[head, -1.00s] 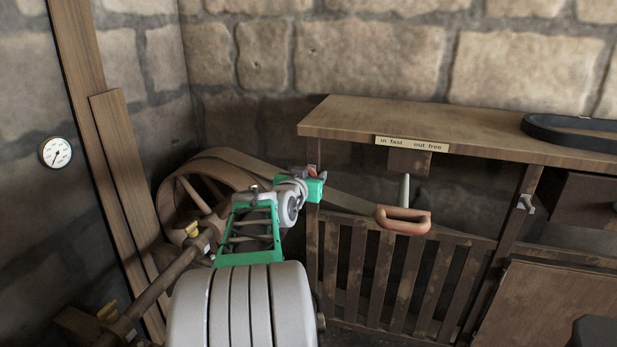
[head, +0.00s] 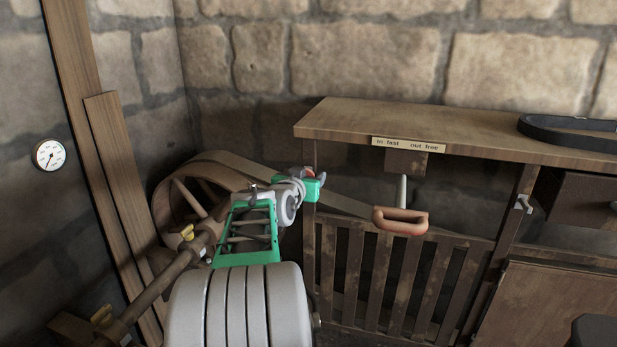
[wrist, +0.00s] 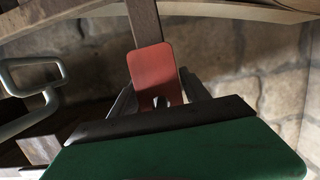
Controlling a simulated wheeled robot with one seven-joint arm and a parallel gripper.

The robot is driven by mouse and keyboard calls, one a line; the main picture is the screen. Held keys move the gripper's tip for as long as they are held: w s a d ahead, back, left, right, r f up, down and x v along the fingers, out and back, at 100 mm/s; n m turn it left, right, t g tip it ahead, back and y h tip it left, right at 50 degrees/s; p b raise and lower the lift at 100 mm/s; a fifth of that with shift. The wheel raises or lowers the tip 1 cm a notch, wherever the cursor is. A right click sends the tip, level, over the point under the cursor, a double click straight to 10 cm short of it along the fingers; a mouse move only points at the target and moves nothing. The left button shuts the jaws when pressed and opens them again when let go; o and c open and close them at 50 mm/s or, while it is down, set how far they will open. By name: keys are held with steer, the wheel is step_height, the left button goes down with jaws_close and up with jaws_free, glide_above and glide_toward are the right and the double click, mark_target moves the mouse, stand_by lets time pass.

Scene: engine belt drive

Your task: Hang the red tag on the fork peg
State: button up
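The red tag (wrist: 153,72) shows in the wrist view as a flat plate with rounded corners, between my gripper's fingers (wrist: 158,97). My gripper appears shut on its lower part; a dark notch or hole shows at that end. In the head view my gripper (head: 315,184) is at the end of my arm, left of the orange handle (head: 400,220), with a sliver of red at its tip. I cannot make out the fork peg for certain. A grey bent-rod loop (wrist: 52,98) shows left of the tag in the wrist view, apart from it.
A large wooden wheel (head: 180,195) with a belt stands behind my arm. A wooden bench (head: 460,130) bears a label and a black belt (head: 570,132). A slatted wooden guard (head: 390,280) stands below. A shaft (head: 150,290) runs at the left.

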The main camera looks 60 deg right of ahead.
steer(key=shift+o, duration=1.4)
